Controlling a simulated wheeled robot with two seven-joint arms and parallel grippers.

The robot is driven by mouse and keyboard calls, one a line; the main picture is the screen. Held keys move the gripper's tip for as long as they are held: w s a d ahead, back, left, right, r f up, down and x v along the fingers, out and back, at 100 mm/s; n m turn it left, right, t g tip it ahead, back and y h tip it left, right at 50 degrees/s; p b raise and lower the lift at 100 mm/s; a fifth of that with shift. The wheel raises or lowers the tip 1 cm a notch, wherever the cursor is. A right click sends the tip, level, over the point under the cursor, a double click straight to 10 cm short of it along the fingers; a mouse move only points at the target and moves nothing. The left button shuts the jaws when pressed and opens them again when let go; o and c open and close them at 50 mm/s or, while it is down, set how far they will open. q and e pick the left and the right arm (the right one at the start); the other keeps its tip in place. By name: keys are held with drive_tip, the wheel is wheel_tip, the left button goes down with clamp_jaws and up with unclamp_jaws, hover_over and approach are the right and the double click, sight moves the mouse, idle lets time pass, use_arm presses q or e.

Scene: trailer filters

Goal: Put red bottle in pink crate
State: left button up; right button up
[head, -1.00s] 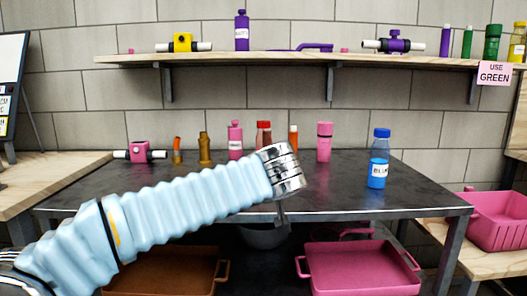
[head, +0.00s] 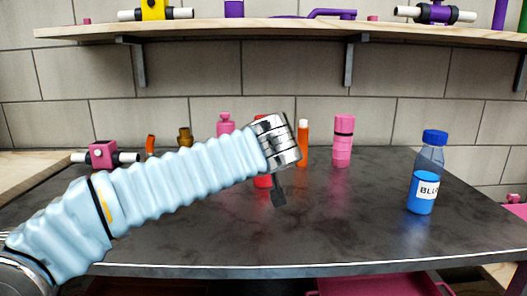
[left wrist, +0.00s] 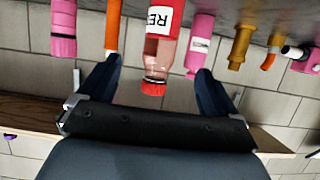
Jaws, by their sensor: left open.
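The red bottle (head: 262,181) stands on the dark table, mostly hidden behind my left wrist in the head view. In the left wrist view the red bottle (left wrist: 158,55), with a red cap and a white label, appears upside down between the two fingers. My left gripper (head: 279,190) is open in front of it; contact cannot be told. It also shows in the left wrist view (left wrist: 156,75). A pink crate (head: 375,288) shows only partly below the table's front edge. Another pink piece (head: 516,208) shows at the right edge. My right gripper is out of view.
A pink bottle (head: 226,124) and an orange tube (head: 302,143) stand close to the red bottle. A pink container (head: 343,141) and a blue bottle (head: 424,180) stand farther right. A shelf (head: 250,29) hangs above. The table's front is clear.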

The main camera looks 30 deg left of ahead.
use_arm(q)
drive_tip(key=p+x, duration=0.2)
drive_tip(key=x, duration=1)
drive_tip(key=shift+w+a+f+p, duration=0.15)
drive_tip(key=shift+w+a+p, duration=0.15)
drive_tip(key=shift+p, duration=0.1)
drive_tip(key=shift+w+a+f, duration=0.25)
drive_tip(key=shift+r, duration=0.1)
drive_tip(key=c, duration=1.4)
